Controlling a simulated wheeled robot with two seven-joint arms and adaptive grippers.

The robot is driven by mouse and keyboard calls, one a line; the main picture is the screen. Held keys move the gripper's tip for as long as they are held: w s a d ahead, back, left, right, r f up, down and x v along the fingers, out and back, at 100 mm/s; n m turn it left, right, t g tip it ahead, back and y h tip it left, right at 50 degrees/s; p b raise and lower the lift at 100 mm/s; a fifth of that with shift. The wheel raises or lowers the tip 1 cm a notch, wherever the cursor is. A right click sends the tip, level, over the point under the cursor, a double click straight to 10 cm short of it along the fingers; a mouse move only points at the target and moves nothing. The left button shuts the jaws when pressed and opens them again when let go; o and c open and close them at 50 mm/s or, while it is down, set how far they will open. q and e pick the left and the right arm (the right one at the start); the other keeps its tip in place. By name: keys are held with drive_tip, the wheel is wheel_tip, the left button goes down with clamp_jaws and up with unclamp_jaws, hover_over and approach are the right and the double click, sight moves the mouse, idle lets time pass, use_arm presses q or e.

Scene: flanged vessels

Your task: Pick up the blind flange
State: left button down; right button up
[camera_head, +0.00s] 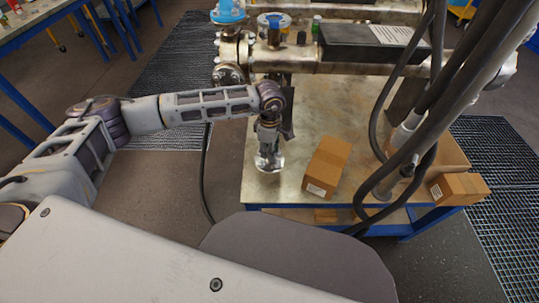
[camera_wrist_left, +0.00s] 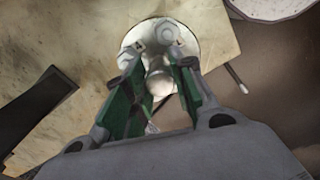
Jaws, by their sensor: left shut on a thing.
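The blind flange (camera_head: 270,164) is a pale metal disc at the left front part of the worktable (camera_head: 262,188). In the left wrist view the flange (camera_wrist_left: 188,37) shows as a round light disc with a raised middle part between the fingers. My left gripper (camera_head: 268,148) points down from above and is shut on the flange. In that wrist view the green-padded fingers of the left gripper (camera_wrist_left: 158,77) stand on both sides of its middle. The fingers hide part of the disc. I cannot tell whether the flange touches the tabletop. My right gripper is not in view.
A cardboard box (camera_head: 327,165) lies just right of the flange; another box (camera_head: 459,188) is at the right edge. A large flanged pipe vessel (camera_head: 330,66) runs across behind. Thick dark hoses (camera_head: 450,90) hang at the right. The table's front edge is close.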

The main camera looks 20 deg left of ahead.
use_arm(q)
drive_tip(key=shift+w+r, duration=0.1)
drive_tip(key=shift+r, duration=1.25)
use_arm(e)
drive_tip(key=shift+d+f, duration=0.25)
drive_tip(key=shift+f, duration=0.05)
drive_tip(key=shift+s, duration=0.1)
